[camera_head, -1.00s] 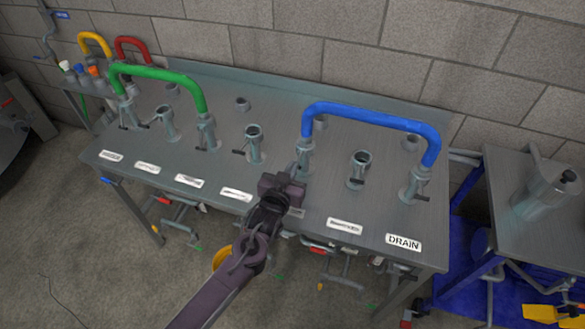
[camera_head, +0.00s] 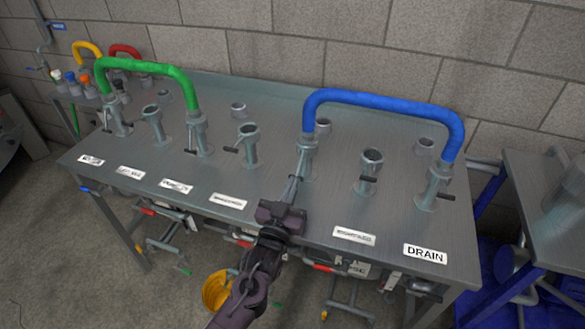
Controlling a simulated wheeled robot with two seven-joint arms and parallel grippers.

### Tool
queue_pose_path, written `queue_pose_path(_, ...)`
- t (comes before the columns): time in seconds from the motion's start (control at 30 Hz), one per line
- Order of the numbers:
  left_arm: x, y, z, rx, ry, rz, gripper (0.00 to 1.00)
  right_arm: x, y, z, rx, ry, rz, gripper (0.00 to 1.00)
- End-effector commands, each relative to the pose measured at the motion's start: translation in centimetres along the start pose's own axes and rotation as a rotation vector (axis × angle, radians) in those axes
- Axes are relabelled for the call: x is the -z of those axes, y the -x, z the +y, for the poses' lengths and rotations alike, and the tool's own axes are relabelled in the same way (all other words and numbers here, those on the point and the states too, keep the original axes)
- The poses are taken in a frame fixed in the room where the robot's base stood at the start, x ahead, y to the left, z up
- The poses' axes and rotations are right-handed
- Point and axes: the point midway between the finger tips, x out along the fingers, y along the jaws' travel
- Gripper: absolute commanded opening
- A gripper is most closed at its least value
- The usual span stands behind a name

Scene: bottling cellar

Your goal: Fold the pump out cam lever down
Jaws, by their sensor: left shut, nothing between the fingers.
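The blue hose (camera_head: 385,99) arches between two ports on the steel bench (camera_head: 300,224). Its left end sits on a port (camera_head: 307,165) just beyond my left gripper. My left gripper (camera_head: 294,186) is shut and empty, with its slim fingers in front of this port's lower part. I cannot tell whether they touch it or its cam lever, which I cannot make out apart from the fingers. The drain port (camera_head: 433,185) has a dark lever sticking out sideways. The DRAIN label (camera_head: 425,253) is readable; the other labels are too small to read. My right gripper is not in view.
A green hose (camera_head: 150,67) joins two ports at the left. Open ports stand at the centre (camera_head: 249,147) and right (camera_head: 370,172). A yellow bucket (camera_head: 215,289) is under the bench. A second table (camera_head: 545,190) stands at the right.

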Motion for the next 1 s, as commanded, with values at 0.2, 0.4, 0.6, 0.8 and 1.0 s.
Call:
queue_pose_path(0.2,-0.89,-0.08,0.00,0.000,-0.001,-0.001,0.00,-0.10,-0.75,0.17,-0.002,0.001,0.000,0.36)
queue_pose_path(0.4,-1.07,-0.13,0.01,-0.001,-0.001,-0.002,0.00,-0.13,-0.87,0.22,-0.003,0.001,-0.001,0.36)
queue_pose_path(0.6,-1.06,-0.14,0.01,-0.001,-0.001,-0.002,0.00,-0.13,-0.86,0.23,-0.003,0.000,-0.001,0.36)
queue_pose_path(0.8,-1.03,-0.14,0.01,-0.001,0.000,-0.001,0.00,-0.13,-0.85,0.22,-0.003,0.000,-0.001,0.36)
queue_pose_path(1.0,-0.15,-0.46,-0.18,-0.001,0.000,-0.001,0.00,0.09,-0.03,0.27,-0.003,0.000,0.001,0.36)
